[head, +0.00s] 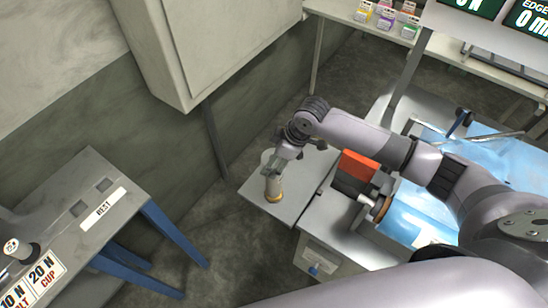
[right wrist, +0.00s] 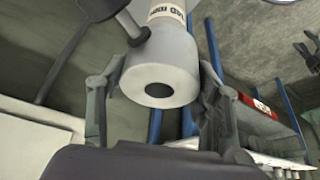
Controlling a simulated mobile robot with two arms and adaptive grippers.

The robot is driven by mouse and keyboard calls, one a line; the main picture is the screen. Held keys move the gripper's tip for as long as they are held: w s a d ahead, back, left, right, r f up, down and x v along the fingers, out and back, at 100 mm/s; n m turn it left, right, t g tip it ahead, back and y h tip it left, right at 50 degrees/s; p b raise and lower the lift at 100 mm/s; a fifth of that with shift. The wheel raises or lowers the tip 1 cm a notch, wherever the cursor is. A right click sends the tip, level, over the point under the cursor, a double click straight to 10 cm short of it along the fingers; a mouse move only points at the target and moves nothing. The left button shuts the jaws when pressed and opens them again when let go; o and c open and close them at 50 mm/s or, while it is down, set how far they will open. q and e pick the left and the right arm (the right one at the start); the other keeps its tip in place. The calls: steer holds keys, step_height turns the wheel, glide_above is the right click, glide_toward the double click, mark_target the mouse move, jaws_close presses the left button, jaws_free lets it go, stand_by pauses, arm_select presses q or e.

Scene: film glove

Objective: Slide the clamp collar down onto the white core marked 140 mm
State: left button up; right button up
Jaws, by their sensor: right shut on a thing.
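My right gripper (head: 271,172) reaches down from the right over the small grey table, beside a pale upright core (head: 273,187) with a yellowish ring at its foot. In the right wrist view, the fingers of the right gripper (right wrist: 160,85) stand on both sides of a light grey clamp collar (right wrist: 165,61) and are shut on it. The collar has a dark round hole facing the camera. The white core (right wrist: 167,13) with its 140 mm label shows directly beyond the collar. How far the collar is over the core cannot be told. My left gripper is not in view.
The small grey table (head: 306,178) carries the core. An orange-red block (head: 359,165) and a bench with blue sheeting (head: 488,160) are to its right. A pale cabinet (head: 205,40) hangs behind. A bench with a white label (head: 103,209) stands left, with open floor between.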

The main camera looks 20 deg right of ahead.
steer(key=shift+f+b, duration=0.3)
steer(key=shift+f, duration=0.3)
steer(key=o, duration=1.5)
steer(key=shift+c, duration=0.2)
steer(key=shift+o, duration=1.2)
steer(key=shift+s+f, duration=0.1)
steer(key=v, duration=1.2)
